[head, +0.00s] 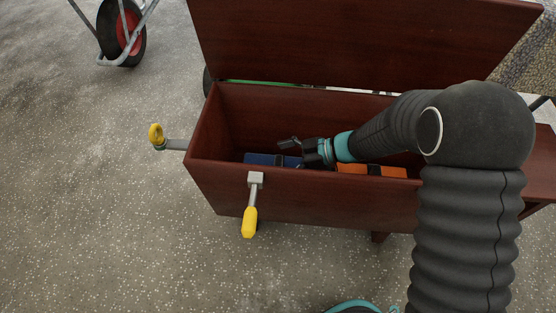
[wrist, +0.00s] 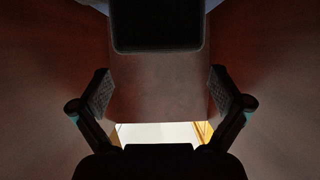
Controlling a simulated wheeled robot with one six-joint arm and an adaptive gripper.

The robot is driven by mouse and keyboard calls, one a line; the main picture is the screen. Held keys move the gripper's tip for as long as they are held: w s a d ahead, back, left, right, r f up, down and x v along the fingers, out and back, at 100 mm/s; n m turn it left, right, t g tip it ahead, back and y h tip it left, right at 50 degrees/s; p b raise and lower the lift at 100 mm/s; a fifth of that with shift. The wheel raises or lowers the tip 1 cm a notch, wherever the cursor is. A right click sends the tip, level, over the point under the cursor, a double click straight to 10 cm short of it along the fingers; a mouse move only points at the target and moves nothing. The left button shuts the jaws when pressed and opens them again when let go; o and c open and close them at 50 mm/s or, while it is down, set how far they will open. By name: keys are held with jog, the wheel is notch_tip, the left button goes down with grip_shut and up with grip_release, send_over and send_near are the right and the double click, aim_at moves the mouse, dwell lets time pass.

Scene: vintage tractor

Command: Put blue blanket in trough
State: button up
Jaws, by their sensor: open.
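The trough seems to be the dark red-brown wooden box (head: 215,185) with its lid (head: 350,40) raised. A blue folded thing (head: 262,159), likely the blue blanket, lies low inside it on the left, partly hidden by the front wall and my gripper. My gripper (head: 287,144) is inside the box, pointing left, just above or at the blue thing; I cannot tell if they touch. In the wrist view, my gripper (wrist: 160,92) has its fingers wide apart, with nothing clearly held between them.
An orange thing (head: 372,170) lies in the box to the right, under my arm. Yellow-handled levers (head: 250,220) (head: 156,135) stick out from the box's front and left side. A wheel (head: 122,32) stands at the upper left. The speckled floor on the left is clear.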

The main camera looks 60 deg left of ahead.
jog(key=v, duration=1.1)
jog(key=shift+w, duration=0.1)
